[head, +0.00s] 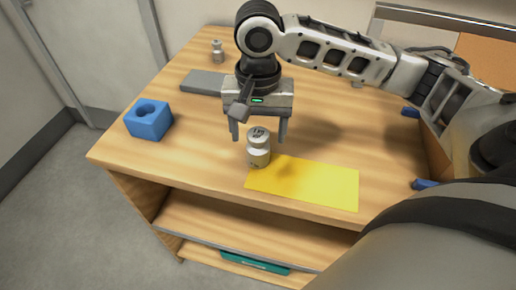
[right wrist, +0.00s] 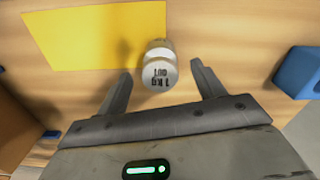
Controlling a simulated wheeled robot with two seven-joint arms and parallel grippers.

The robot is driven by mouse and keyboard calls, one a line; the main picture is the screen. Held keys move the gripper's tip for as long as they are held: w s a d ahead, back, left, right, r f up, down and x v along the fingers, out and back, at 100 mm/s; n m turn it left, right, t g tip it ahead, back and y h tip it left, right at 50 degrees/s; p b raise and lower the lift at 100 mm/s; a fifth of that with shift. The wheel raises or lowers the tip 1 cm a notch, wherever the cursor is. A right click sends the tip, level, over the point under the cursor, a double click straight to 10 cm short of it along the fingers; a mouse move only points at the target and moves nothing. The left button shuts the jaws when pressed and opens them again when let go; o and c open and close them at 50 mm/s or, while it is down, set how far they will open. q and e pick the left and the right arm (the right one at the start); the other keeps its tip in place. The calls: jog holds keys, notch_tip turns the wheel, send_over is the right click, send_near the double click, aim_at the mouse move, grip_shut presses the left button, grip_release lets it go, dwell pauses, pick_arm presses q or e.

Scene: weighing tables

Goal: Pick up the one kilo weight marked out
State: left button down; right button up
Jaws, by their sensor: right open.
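The one kilo weight (head: 258,150) is a pale cylinder with a narrower neck and a round head. It stands upright on the wooden table at the left corner of a yellow mat (head: 315,186). In the right wrist view the weight (right wrist: 158,74) has "1 KG OUT" on its top. My right gripper (head: 258,134) points down over it, open and empty. In the right wrist view its fingers (right wrist: 161,70) are spread with the weight's head between and just beyond them. I cannot tell how far the fingertips are above the table. My left gripper is not in view.
A blue block with a round hole (head: 148,120) stands at the table's left edge. A flat grey slab (head: 200,82) and a second small weight (head: 217,52) are farther back. A teal item (head: 240,262) lies on the shelf below. The table's front left is clear.

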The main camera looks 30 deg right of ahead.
notch_tip(320, 180, down, 2)
jog(key=shift+f, duration=0.25)
grip_shut()
jog(key=shift+r, duration=0.1)
jog(key=shift+r, duration=0.1)
